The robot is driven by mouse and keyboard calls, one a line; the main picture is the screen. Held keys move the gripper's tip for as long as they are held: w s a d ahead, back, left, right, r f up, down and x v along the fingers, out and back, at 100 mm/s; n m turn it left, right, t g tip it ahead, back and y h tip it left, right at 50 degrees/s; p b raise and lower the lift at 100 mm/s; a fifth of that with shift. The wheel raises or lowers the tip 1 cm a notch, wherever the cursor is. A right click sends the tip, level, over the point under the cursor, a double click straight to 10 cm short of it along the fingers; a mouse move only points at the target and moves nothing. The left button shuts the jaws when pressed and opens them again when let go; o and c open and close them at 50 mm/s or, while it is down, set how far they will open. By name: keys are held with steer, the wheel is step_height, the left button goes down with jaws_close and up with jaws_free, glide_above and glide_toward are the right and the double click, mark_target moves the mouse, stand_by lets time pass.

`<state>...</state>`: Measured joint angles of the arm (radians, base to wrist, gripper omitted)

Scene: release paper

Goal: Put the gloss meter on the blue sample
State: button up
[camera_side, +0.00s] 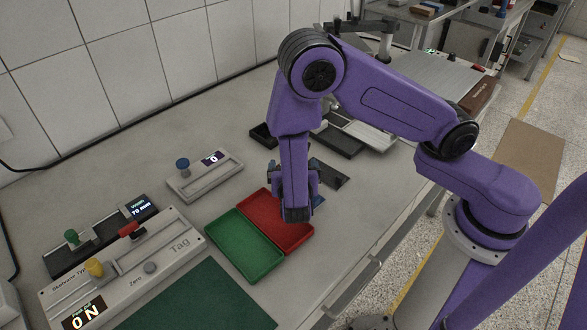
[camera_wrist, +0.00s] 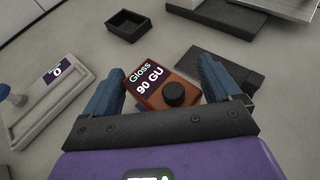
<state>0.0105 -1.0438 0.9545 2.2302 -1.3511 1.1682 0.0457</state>
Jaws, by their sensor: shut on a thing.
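The gloss meter (camera_wrist: 150,93) is a brown-orange box with a black knob and a display reading "Gloss 90 GU". In the wrist view it sits between the blue fingers of my gripper (camera_wrist: 160,72), which is shut on it. In the side view my gripper (camera_side: 293,180) is over the far end of the red tray, and my wrist hides the meter. A small blue patch (camera_side: 318,201) shows just right of my wrist; I cannot tell whether it is the blue sample or a finger. No blue sample is clearly visible in the wrist view.
A red tray (camera_side: 285,228) and a green tray (camera_side: 243,246) lie side by side. A dark flat plate (camera_side: 331,176) is right of my gripper. A small black box (camera_wrist: 128,25) stands behind. A grey device with a blue knob (camera_side: 205,176) is left; a larger "Tag" device (camera_side: 160,258) is front left.

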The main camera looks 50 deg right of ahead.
steer(key=shift+f, duration=0.25)
steer(key=o, duration=1)
steer(key=shift+f, duration=0.15)
